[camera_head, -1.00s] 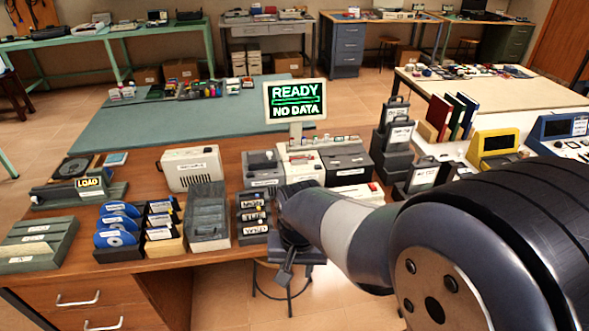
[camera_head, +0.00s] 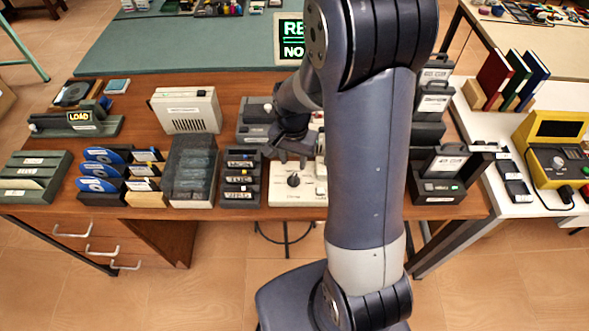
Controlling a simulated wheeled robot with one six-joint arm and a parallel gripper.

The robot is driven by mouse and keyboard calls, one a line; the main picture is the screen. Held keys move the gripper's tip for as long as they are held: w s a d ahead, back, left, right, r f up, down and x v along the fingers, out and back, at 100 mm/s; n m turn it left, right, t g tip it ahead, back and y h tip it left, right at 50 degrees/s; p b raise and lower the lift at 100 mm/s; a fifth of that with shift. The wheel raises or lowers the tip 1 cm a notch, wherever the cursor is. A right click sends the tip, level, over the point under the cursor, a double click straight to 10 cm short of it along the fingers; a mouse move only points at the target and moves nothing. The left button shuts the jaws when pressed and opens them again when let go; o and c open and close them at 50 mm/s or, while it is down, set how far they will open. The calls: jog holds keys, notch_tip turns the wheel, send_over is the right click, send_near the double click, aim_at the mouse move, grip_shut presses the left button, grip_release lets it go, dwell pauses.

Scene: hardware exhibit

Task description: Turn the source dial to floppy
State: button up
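The dial (camera_head: 294,180) is a dark round knob on a cream panel (camera_head: 285,199) at the front edge of the wooden desk. Small marks surround the knob, but they are too small to read. My gripper (camera_head: 292,156) is just behind and above the knob, seemingly apart from it. Its dark fingers are small and partly merge with the machines behind, so their opening is unclear. My arm covers the right side of the panel and part of the machines behind it. The monitor (camera_head: 289,40) shows green and white text, cut off by my arm.
Left of the panel stand a dark labelled rack (camera_head: 239,178), a grey lidded box (camera_head: 193,170) and blue discs (camera_head: 100,170). A beige speaker box (camera_head: 187,110) is behind. Right of my arm are dark drive units (camera_head: 440,165) and a yellow device (camera_head: 555,150).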

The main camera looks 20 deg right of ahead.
aim_at(294, 177)
jog(key=shift+f+p, duration=0.3)
jog(key=shift+f, duration=3.2)
jog(key=shift+c, duration=0.2)
grip_shut()
